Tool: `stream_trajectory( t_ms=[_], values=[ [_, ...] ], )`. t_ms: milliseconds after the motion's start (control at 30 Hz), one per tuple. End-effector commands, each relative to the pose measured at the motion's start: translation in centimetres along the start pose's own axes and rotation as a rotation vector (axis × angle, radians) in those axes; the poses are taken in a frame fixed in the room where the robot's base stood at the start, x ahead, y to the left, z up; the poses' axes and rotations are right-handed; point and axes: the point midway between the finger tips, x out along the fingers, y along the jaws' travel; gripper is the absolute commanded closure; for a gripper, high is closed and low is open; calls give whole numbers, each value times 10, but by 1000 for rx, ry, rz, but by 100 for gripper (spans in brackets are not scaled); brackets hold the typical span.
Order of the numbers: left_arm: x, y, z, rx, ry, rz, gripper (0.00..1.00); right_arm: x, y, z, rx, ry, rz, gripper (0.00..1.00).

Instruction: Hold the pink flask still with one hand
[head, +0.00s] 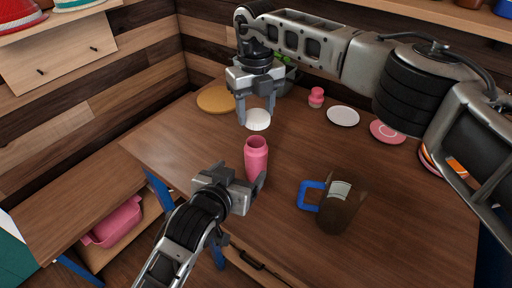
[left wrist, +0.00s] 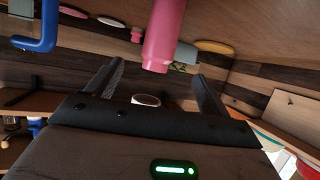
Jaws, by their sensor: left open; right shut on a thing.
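The pink flask (head: 256,158) stands upright on the wooden table, its top open; its base is partly hidden by my left gripper. In the left wrist view the flask (left wrist: 163,38) shows between the finger lines. My left gripper (head: 244,178) is open at the near side of the flask, its fingers pointing toward it. I see no finger closed on the flask. My right gripper (head: 256,116) is above the table behind the flask, shut, with a white round thing (head: 258,121) between its fingertips.
A brown mug (head: 341,211) with a blue handle stands right of the flask. A small pink item (head: 316,97), a white plate (head: 343,116) and a pink plate (head: 387,132) are farther back. A round yellow-brown board (head: 216,99) lies at the back left.

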Motion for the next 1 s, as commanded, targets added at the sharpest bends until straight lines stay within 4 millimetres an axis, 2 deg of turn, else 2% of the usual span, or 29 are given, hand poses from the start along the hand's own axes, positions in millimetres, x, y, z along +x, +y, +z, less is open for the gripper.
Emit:
stream_trajectory(
  t_ms=[367, 533, 667, 1000],
  values=[
    [1, 1, -2, 1, 1, 1, 20, -2, 1, 2, 31, 1, 1, 69],
    [9, 1, -2, 1, 0, 0, 20, -2, 1, 2, 30, 1, 1, 69],
    [28, 1, -3, 1, 2, 0, 20, -1, 1, 1, 30, 1, 1, 69],
    [92, 1, -2, 1, 1, 2, 20, -2, 1, 1, 29, 1, 1, 69]
  ],
)
